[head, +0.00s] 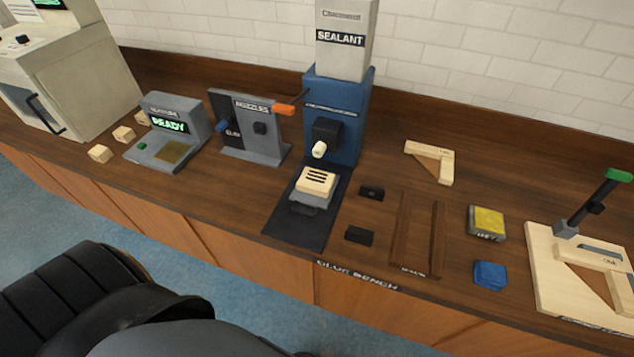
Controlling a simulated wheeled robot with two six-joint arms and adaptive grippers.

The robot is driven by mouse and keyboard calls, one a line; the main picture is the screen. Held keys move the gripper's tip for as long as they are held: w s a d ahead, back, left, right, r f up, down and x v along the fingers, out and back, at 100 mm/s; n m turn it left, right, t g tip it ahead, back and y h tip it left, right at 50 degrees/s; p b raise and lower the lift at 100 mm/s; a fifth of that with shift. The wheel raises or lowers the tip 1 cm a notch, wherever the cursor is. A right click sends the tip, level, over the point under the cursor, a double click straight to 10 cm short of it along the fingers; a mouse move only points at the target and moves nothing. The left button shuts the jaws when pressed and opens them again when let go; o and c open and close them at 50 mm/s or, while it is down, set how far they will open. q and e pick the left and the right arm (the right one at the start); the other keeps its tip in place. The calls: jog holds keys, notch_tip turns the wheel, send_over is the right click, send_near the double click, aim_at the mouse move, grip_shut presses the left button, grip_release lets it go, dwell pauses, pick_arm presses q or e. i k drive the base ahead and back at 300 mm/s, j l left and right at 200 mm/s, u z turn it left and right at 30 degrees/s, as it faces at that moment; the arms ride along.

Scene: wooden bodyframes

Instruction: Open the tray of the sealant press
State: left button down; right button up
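The sealant press (338,115) is a blue column with a white box labelled SEALANT on top, and a dark head with a pale nozzle faces the front. Its tray (306,200) is a small grey block on the black base plate (292,226), with a dark handle at its front. A pale wooden block with dark slots (316,181) sits on the tray. I cannot tell how far the tray is pulled out. Neither of my grippers shows in the head view.
Left of the press stand a nozzle rack (250,125) and a grey unit reading READY (168,135). Right are two small black blocks (359,235), dark wooden rails (416,232), a yellow-topped pad (487,222), a blue block (490,274) and a wooden fixture (560,275).

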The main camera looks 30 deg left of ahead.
aim_at(314, 188)
jog(key=j+z, duration=0.1)
jog(key=j, duration=0.55)
jog(key=j+z, duration=0.1)
jog(key=j, duration=0.55)
jog(key=k+j+z, duration=0.15)
jog(key=j, duration=0.5)
jog(key=j+z, duration=0.1)
jog(key=j, duration=0.5)
jog(key=k, duration=0.05)
